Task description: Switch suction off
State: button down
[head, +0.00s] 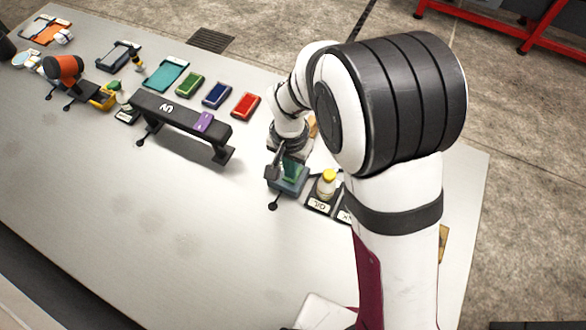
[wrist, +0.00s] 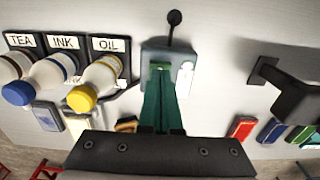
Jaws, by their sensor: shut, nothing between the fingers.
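A blue-grey box (head: 289,184) stands on the table below my gripper, with a thin rod ending in a black knob (head: 272,206) on its near side. In the wrist view the box (wrist: 180,49) is just beyond my fingers, and the knob (wrist: 174,17) stands out from its far edge. I cannot read any suction label on it. My gripper (head: 291,169) is shut and empty. Its green fingers (wrist: 158,98) overlap the box in the wrist view, clear of the knob; whether they touch the box I cannot tell.
Beside the box, a dark rack (head: 318,207) holds bottles labelled TEA, INK and OIL in the wrist view; the yellow-capped OIL bottle (wrist: 97,82) is nearest. A black UV bar (head: 180,114) stands to the left. Red (head: 245,106), blue and green pads lie behind. The front table is clear.

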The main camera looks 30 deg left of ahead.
jog(key=shift+f, duration=0.65)
jog(key=shift+r, duration=3.5)
jog(key=s+d+r+m, duration=0.2)
jog(key=d+r, duration=0.5)
jog(key=d, duration=0.5)
jog(key=s+d+r+m+y, duration=0.1)
jog(key=s+d+r+m, duration=0.1)
jog(key=s+d, duration=0.8)
jog(key=s+m, duration=0.1)
jog(key=s, duration=0.1)
jog(key=shift+s+d+r+m+y, duration=0.2)
jog(key=shift+s+r+m+y, duration=0.1)
jog(key=shift+r+y, duration=0.1)
